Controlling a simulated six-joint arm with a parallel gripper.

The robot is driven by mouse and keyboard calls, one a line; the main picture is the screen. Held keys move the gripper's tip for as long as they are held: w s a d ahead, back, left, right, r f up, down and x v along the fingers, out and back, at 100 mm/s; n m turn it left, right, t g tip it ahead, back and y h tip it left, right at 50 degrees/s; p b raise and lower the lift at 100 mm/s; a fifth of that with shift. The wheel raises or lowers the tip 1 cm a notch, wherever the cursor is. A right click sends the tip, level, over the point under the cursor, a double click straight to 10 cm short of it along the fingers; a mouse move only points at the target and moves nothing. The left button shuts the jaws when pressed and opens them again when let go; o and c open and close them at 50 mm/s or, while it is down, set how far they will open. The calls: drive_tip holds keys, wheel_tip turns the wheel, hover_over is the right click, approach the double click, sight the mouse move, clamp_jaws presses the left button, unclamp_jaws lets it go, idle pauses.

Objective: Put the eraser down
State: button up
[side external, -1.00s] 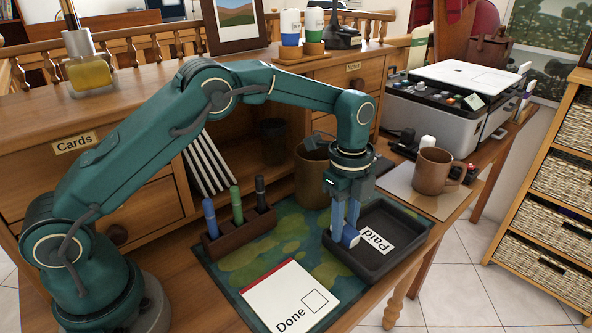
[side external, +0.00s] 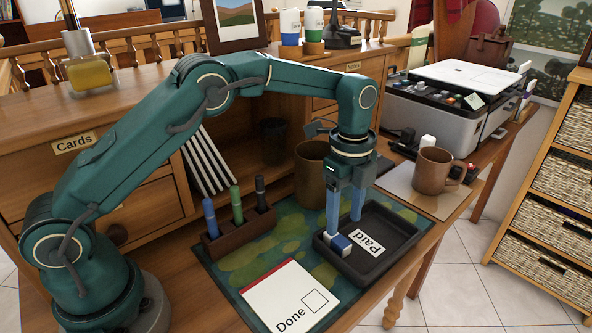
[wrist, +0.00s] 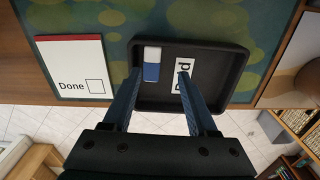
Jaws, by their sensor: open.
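The eraser (side external: 341,244), white with a blue sleeve, lies in the black tray labelled "Paid" (side external: 398,262), near the tray's left wall. In the wrist view the eraser (wrist: 152,64) rests on the tray floor, left of the "Paid" label (wrist: 182,72). My gripper (side external: 345,225) is open above the tray, its two blue fingers wide apart and holding nothing. In the wrist view the gripper (wrist: 160,76) has one finger to the left of the eraser and the other over the label.
A white "Done" pad (side external: 290,298) lies left of the tray on the green mat (side external: 240,262). A pen holder (side external: 240,232) with several markers stands behind it. A brown mug (side external: 434,170) stands to the right, and a brown cup (side external: 311,176) behind the tray.

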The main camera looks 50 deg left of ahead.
drive_tip(key=s+a+r+n+t, duration=0.1)
drive_tip(key=s+r+n, duration=0.15)
drive_tip(key=r, duration=0.45)
drive_tip(key=s+a+r+n+t, duration=0.1)
drive_tip(key=s+a+r+n, duration=0.15)
drive_tip(key=r, duration=0.55)
drive_tip(key=s+a+f+n+t, duration=0.1)
drive_tip(key=s+f+n, duration=0.1)
drive_tip(key=s+n, duration=0.5)
drive_tip(key=s+a+f+n+t, duration=0.2)
drive_tip(key=s+n, duration=0.4)
drive_tip(key=s, duration=0.3)
drive_tip(key=shift+f+n+t, duration=0.3)
drive_tip(key=shift+f+n, duration=0.05)
drive_tip(key=shift+n, duration=0.05)
